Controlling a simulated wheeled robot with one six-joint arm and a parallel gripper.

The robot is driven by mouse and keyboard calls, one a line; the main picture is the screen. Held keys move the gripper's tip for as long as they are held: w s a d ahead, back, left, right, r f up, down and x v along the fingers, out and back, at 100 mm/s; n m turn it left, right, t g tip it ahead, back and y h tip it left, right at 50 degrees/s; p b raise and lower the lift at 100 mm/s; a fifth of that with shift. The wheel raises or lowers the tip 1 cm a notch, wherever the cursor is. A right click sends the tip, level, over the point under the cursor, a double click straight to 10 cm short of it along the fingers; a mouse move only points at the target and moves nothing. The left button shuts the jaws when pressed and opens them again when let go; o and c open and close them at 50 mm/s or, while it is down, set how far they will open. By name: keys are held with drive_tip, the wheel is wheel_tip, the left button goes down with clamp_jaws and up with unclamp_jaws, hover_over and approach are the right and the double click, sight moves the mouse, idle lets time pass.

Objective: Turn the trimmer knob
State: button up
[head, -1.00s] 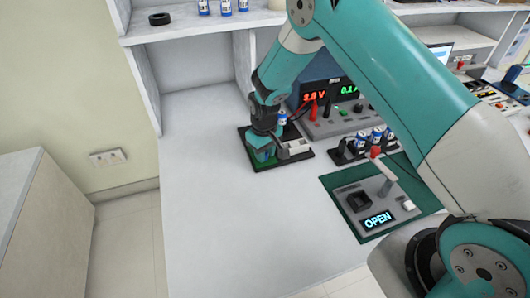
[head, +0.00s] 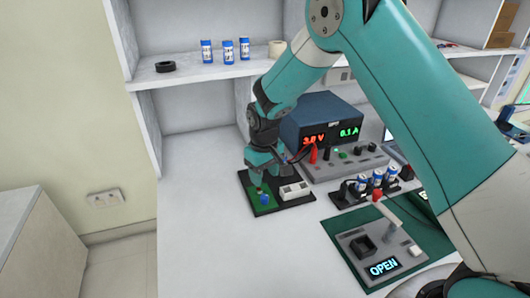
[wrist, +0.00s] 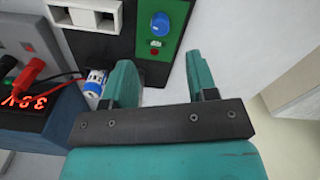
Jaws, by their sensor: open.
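The trimmer knob is a blue round knob (head: 264,199) on a small green board (head: 254,188) set in a black base. It also shows in the wrist view as a blue knob (wrist: 161,24) at the top, on the green panel (wrist: 173,42). My gripper (head: 259,172) is just above the board in the head view. In the wrist view my gripper (wrist: 160,78) has its two teal fingers apart with nothing between them. The knob lies beyond the fingertips, clear of both.
A white block (head: 294,190) sits on the same base, right of the board. A blue power supply (head: 322,118) with red digits and red and black leads stands behind. A blue-and-white cylinder (wrist: 95,82) is near the left finger. The table's left part is clear.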

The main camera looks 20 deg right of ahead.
wheel_tip(320, 180, up, 8)
drive_tip(key=shift+r, duration=0.2)
idle(0.3)
drive_tip(key=s+a+r+n+y, duration=0.1)
drive_tip(key=s+r, duration=0.3)
drive_tip(key=s, duration=0.6)
drive_tip(key=s+a+r+n+y, duration=0.1)
drive_tip(key=s+r, duration=0.4)
drive_tip(key=s, duration=0.5)
drive_tip(key=s+a+r+y, duration=0.2)
drive_tip(key=s+r, duration=0.2)
drive_tip(key=s, duration=0.7)
drive_tip(key=shift+a+r+n, duration=0.15)
drive_tip(key=shift+n, duration=0.25)
drive_tip(key=shift+w, duration=0.15)
